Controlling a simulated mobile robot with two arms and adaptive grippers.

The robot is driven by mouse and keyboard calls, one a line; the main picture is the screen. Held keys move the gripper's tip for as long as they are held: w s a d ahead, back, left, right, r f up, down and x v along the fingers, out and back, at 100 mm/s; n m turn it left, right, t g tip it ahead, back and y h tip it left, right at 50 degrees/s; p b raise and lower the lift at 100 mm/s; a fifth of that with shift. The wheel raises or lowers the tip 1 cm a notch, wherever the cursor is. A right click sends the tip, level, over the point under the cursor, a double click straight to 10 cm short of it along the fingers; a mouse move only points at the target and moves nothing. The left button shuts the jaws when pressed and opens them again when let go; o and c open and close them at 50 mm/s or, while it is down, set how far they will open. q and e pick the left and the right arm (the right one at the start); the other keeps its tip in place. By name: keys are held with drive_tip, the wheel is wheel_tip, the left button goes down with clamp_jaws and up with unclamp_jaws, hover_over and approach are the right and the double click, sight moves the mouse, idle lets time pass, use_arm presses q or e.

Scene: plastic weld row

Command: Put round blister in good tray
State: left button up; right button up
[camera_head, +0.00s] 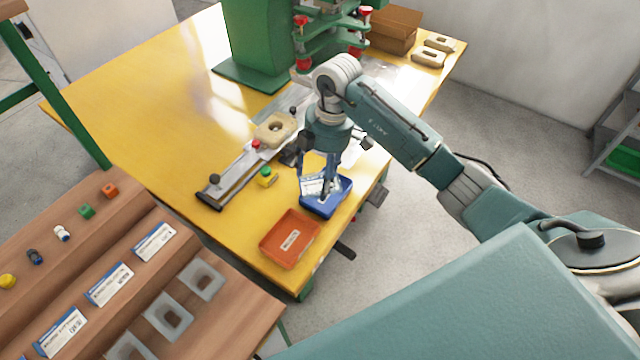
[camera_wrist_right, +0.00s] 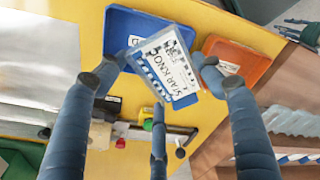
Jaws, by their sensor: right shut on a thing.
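My right gripper (camera_head: 322,183) is low over the blue tray (camera_head: 341,188), with its fingers pointing down. It is shut on a white and blue blister pack (camera_wrist_right: 166,66) with "STAR KNOB" printing. The pack (camera_head: 310,185) is tilted and overlaps the tray in the head view; I cannot tell if it touches the bottom. The right wrist view shows the blue tray (camera_wrist_right: 120,32) behind the pack, and fingertips (camera_wrist_right: 158,78) at its edges. The pack's round bubble is not visible. The tray's label is mostly hidden. My left gripper is not in view.
An orange-red tray (camera_head: 272,252) with a label sits beside the blue one on the yellow table (camera_head: 150,110). A green-topped yellow button (camera_head: 266,177) and a rail with a fixture (camera_head: 275,130) are left. A green press (camera_head: 258,45) stands behind.

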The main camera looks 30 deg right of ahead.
drive_tip(key=shift+o, duration=0.2)
wheel_tip(320, 180, down, 4)
drive_tip(key=shift+f, duration=0.2)
drive_tip(key=shift+c, duration=0.2)
drive_tip(key=shift+f, duration=0.1)
drive_tip(key=o, duration=1.1)
drive_tip(key=shift+r, duration=0.25)
drive_tip(key=r, duration=0.4)
drive_tip(key=d+r+b, duration=0.1)
drive_tip(key=r, duration=0.6)
drive_tip(key=shift+s+d+r, duration=0.15)
drive_tip(key=shift+d+r, duration=0.05)
drive_tip(key=shift+r, duration=0.2)
